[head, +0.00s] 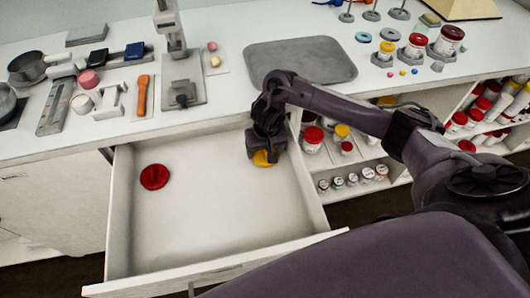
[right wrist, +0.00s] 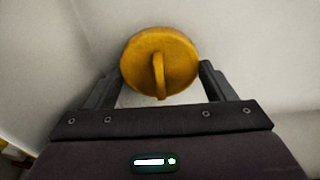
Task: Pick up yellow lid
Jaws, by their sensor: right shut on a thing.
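The yellow lid (right wrist: 178,58) is round with a raised ridge across its top. In the right wrist view it sits between the two fingers of my right gripper (right wrist: 156,82). In the head view my right gripper (head: 264,153) is low in the back right corner of the open drawer, shut on the yellow lid (head: 262,159), which is mostly hidden beneath it. I cannot tell whether the lid touches the drawer floor. A red lid (head: 154,177) lies at the left in the drawer. My left gripper is not in view.
The open drawer (head: 222,215) has walls around the lids and bare floor between them. The counter above holds a grey tray (head: 300,60), an orange-handled tool (head: 142,95) and a grey stand (head: 181,91). Shelves with red-lidded jars (head: 313,136) stand right of the drawer.

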